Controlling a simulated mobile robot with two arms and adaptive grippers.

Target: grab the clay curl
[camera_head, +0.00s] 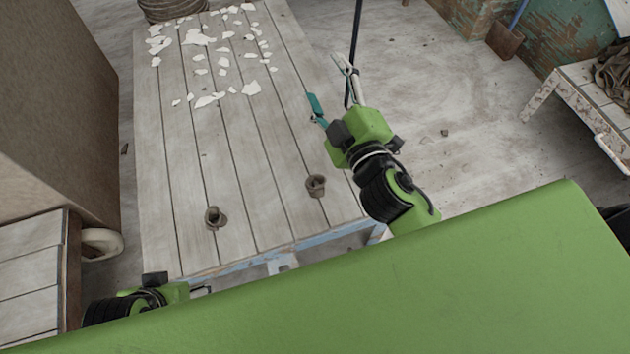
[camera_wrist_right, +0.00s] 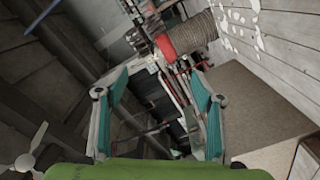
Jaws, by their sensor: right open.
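Two small brown clay curls lie on the near part of the plank table: one on the left (camera_head: 215,217) and one on the right (camera_head: 315,186). I cannot tell which of them the task means. My right gripper (camera_head: 328,82) is open and empty, up and right of both curls near the table's right edge in the head view. Its two teal-padded fingers stand apart in the right wrist view (camera_wrist_right: 160,80), with no curl between them. My left gripper (camera_head: 203,290) barely shows low at the left, below the table's near edge; its fingers are mostly hidden.
White flat shards (camera_head: 200,38) are scattered over the far part of the table (camera_head: 150,130). A large brown box (camera_head: 55,110) stands left of the table. A worn bench (camera_head: 590,100) is at the far right. The table's middle is clear.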

